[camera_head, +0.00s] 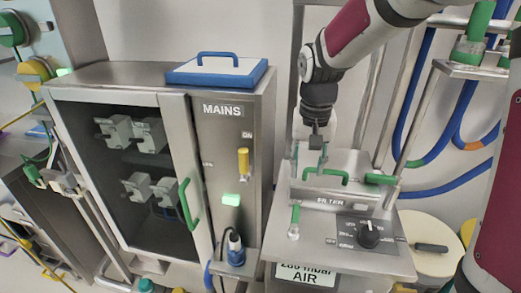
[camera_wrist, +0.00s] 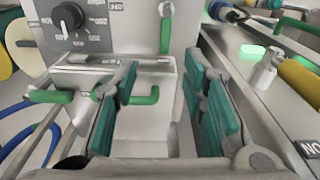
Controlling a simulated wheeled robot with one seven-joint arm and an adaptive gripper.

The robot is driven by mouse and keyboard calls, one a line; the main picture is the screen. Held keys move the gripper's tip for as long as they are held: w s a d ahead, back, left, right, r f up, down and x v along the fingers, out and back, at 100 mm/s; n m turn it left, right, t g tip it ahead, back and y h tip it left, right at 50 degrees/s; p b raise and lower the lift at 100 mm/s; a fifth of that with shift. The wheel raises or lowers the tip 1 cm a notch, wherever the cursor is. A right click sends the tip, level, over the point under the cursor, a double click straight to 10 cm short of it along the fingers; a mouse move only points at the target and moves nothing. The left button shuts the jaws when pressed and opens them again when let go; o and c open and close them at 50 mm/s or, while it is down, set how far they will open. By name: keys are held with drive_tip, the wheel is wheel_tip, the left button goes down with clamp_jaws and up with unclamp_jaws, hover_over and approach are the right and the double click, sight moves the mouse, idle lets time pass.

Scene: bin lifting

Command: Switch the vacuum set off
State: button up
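The vacuum set (camera_head: 335,250) is a grey metal unit marked FILTER, with an AIR plate on its front. Its black rotary knob (camera_head: 369,235) sits on the sloped panel with labels around it; the knob also shows at the top left of the wrist view (camera_wrist: 70,17). The filter lid (camera_head: 345,165) carries a green bar handle (camera_head: 325,176). My gripper (camera_head: 322,160) points down just above this handle. In the wrist view, its green-padded fingers (camera_wrist: 168,100) are apart, with nothing held. The left finger partly hides the handle. Contact cannot be told.
A steel MAINS cabinet (camera_head: 225,130) stands close on the left, with a yellow lever (camera_head: 243,163) and a lit green lamp (camera_head: 231,199). A green valve handle (camera_head: 380,179) projects right of the filter. Blue hoses (camera_head: 440,184) and pipes lie behind. A small green lever (camera_head: 295,215) is left of the panel.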

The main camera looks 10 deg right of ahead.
approach(296, 211)
drive_tip(key=shift+m+g, duration=0.3)
drive_tip(key=shift+g, duration=0.1)
drive_tip(key=f, duration=0.9)
drive_tip(key=shift+w+d+f, duration=0.1)
drive_tip(key=shift+w+f, duration=0.05)
drive_tip(key=shift+w, duration=0.15)
clamp_jaws()
